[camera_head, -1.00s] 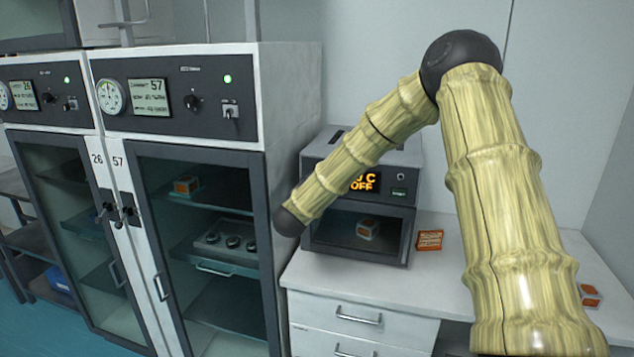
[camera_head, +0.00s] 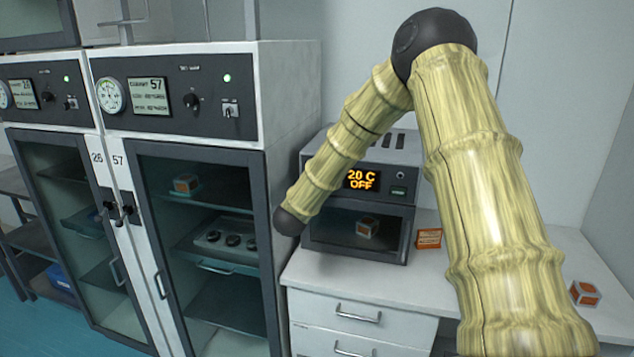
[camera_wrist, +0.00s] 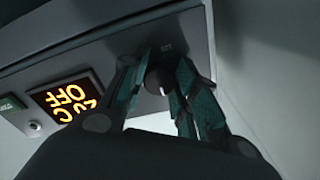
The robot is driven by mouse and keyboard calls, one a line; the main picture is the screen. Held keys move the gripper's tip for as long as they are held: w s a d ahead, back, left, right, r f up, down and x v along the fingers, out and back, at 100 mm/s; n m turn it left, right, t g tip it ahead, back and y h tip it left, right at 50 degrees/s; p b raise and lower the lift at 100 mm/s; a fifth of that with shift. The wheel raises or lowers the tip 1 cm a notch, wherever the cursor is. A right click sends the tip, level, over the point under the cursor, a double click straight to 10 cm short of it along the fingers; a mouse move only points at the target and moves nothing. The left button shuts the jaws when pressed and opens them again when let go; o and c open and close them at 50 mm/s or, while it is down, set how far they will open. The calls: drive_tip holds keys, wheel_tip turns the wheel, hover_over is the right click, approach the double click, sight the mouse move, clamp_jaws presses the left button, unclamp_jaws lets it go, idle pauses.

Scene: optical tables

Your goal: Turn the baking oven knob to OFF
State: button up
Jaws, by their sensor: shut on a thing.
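The baking oven (camera_head: 405,168) stands on the white bench, its door closed. Its display (camera_head: 361,180) reads 20 C and OFF in orange. The same display appears upside down in the wrist view (camera_wrist: 68,104). The dark round oven knob (camera_wrist: 158,80) with a white pointer mark is on the panel in the wrist view, between the fingers of my gripper (camera_wrist: 164,84). My gripper is shut on the knob. In the head view my arm hides the knob and the gripper.
A small box (camera_head: 367,226) shows behind the oven window. Tall cabinets (camera_head: 180,150) stand close on the left.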

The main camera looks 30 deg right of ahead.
drive_tip(key=o, duration=1)
drive_tip(key=shift+a+f, duration=0.1)
drive_tip(key=shift+f, duration=0.15)
drive_tip(key=shift+r, duration=0.1)
drive_tip(key=v, duration=1.2)
